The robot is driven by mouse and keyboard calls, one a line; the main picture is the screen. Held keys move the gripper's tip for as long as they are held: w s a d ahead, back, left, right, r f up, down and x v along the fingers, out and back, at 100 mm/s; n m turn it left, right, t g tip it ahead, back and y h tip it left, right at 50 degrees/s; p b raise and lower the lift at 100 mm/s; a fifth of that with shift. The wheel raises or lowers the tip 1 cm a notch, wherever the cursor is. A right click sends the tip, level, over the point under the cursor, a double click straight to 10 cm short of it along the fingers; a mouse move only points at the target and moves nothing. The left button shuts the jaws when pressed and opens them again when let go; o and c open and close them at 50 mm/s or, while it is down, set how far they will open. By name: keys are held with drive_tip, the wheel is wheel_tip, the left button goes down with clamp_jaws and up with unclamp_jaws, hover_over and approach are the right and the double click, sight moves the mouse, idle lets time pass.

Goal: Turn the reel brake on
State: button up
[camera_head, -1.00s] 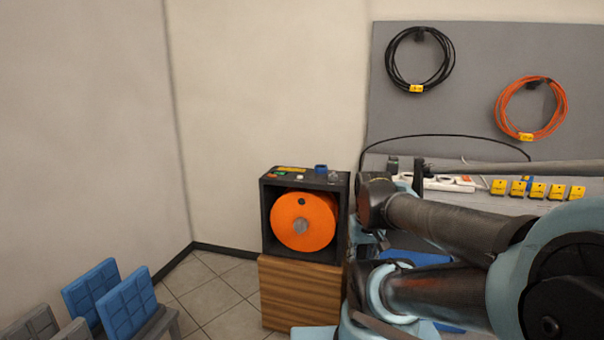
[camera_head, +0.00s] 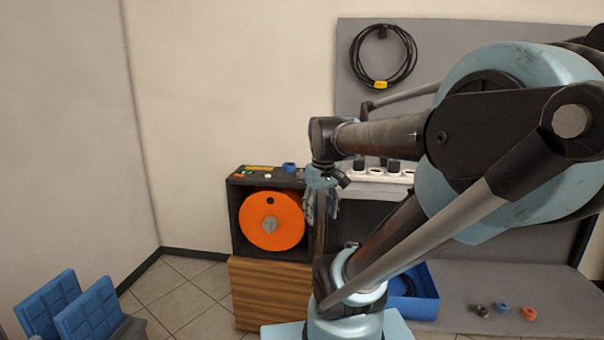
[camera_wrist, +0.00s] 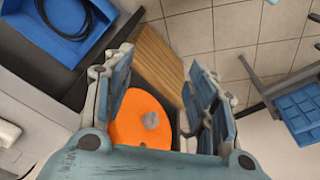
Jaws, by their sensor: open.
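The orange reel (camera_head: 272,221) sits inside a black open-fronted cabinet (camera_head: 233,222), with a grey hub at its centre. The cabinet top (camera_head: 255,177) carries a small green light, a yellow label, a white button and a blue part (camera_head: 289,167). I cannot tell which of these is the brake control. My gripper (camera_head: 320,208) points down at the cabinet's right front corner and hides part of it. In the wrist view my gripper (camera_wrist: 158,78) is open and empty, its fingers apart, with the orange reel (camera_wrist: 136,118) showing between and beyond them.
The cabinet stands on a wooden base (camera_head: 262,290). A blue tray (camera_head: 424,300) with a black cable lies on the grey bench (camera_head: 470,285) at right. A black cable coil (camera_head: 383,57) hangs on the wall board. Blue chairs (camera_head: 85,305) stand at lower left, with tiled floor between.

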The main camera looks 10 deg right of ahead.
drive_tip(key=w+r+n, duration=0.3)
drive_tip(key=w+r, duration=0.6)
drive_tip(key=w, duration=0.2)
wheel_tip(320, 180, up, 8)
drive_tip(key=n+g, duration=0.2)
drive_tip(key=n, duration=0.6)
hover_over(301, 170)
wheel_tip(301, 170, down, 17)
drive_tip(key=shift+r, duration=0.15)
